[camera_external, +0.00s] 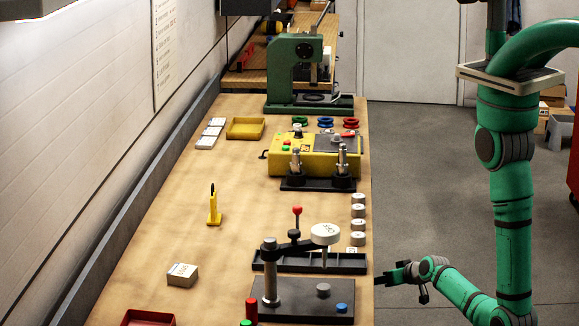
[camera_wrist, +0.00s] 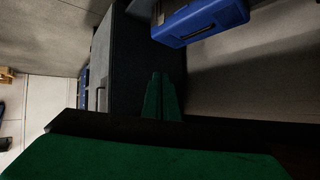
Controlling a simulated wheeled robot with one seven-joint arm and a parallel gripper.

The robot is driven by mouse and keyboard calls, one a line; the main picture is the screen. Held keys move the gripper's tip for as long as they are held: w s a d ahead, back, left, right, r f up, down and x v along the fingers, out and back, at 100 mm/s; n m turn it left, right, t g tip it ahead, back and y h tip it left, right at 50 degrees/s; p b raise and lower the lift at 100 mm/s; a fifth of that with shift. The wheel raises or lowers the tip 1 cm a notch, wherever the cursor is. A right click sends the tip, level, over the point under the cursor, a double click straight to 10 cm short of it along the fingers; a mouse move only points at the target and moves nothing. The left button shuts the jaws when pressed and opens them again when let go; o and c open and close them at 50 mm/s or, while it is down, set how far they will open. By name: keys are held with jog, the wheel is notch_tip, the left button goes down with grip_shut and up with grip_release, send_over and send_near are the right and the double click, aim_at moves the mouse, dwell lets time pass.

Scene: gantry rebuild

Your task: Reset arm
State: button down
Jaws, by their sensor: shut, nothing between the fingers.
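My green arm (camera_external: 513,200) hangs at the right, over the floor beside the workbench. Its lower end bends left, and my gripper (camera_external: 384,278) is beside the bench's right edge, near the front. My gripper is shut and empty. It looks close to the bench edge; I cannot tell whether it touches. The wrist view is dark and tilted, with green parts that look like my own body across the bottom, and a blue box (camera_wrist: 205,20) at the top.
The wooden bench (camera_external: 240,185) holds a dark press base (camera_external: 300,300), a black tray (camera_external: 335,262), several white round parts along its right edge, a yellow machine (camera_external: 318,165) and a green press (camera_external: 290,75). Open grey floor (camera_external: 425,160) lies between bench and arm. Boxes (camera_external: 552,100) stand far right.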

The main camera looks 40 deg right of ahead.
jog(key=s+a+r+t, duration=0.1)
jog(key=s+a+r, duration=0.25)
jog(key=s, duration=0.45)
jog(key=s+a+r+t, duration=0.1)
jog(key=s+a+r, duration=0.25)
jog(key=s, duration=0.45)
jog(key=s+a+r+n+t+y, duration=0.1)
jog(key=s+a+r+n, duration=0.1)
jog(key=s+r, duration=0.9)
notch_tip(320, 180, up, 4)
jog(key=shift+a+f+n+t, duration=0.1)
jog(key=shift+a+n+t, duration=0.15)
jog(key=shift+n+t, duration=0.15)
